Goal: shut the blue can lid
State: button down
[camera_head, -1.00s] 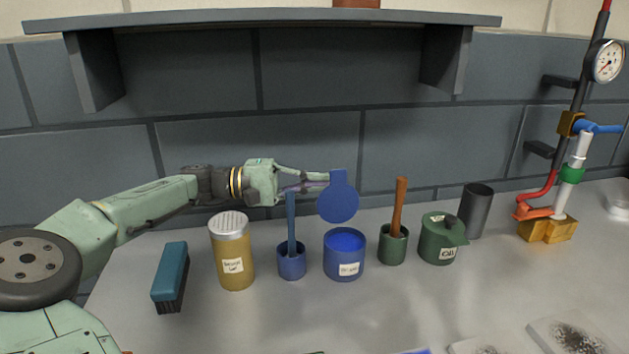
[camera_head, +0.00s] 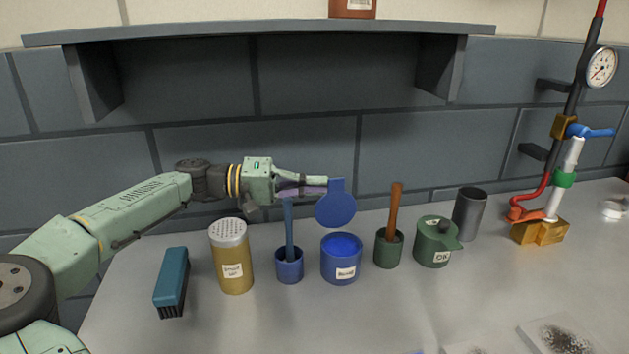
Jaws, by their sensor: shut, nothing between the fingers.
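The blue can (camera_head: 341,264) stands on the grey bench with a pale label on its front, and its inside looks blue. Its round blue lid (camera_head: 336,209) stands up open above the can's back rim, with a tab at the top. My gripper (camera_head: 326,186) is shut and empty. It reaches in from the left, level with the lid's tab, and its fingertips are at or very close to the tab's left edge. I cannot tell whether they touch it or are behind it.
A blue pot with a blue handle (camera_head: 289,265) stands just left of the can, below my gripper. A yellow shaker (camera_head: 232,262) and blue brush (camera_head: 171,281) are further left. A green pot (camera_head: 388,249), green lidded can (camera_head: 434,245) and dark cup (camera_head: 468,214) stand right. A shelf (camera_head: 260,32) hangs above.

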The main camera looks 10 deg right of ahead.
jog(key=shift+s+r+m+t+y+b, duration=0.2)
jog(key=shift+s+m, duration=0.25)
jog(key=shift+m, duration=0.7)
jog(key=shift+s+r+m+t+y+b, duration=0.2)
jog(key=shift+s+m, duration=0.25)
jog(key=shift+m, duration=0.65)
jog(key=shift+s+r+m+t+b, duration=0.1)
jog(key=shift+s+r+m+t, duration=0.25)
jog(key=shift+m, duration=0.8)
jog(key=shift+s+f, duration=0.1)
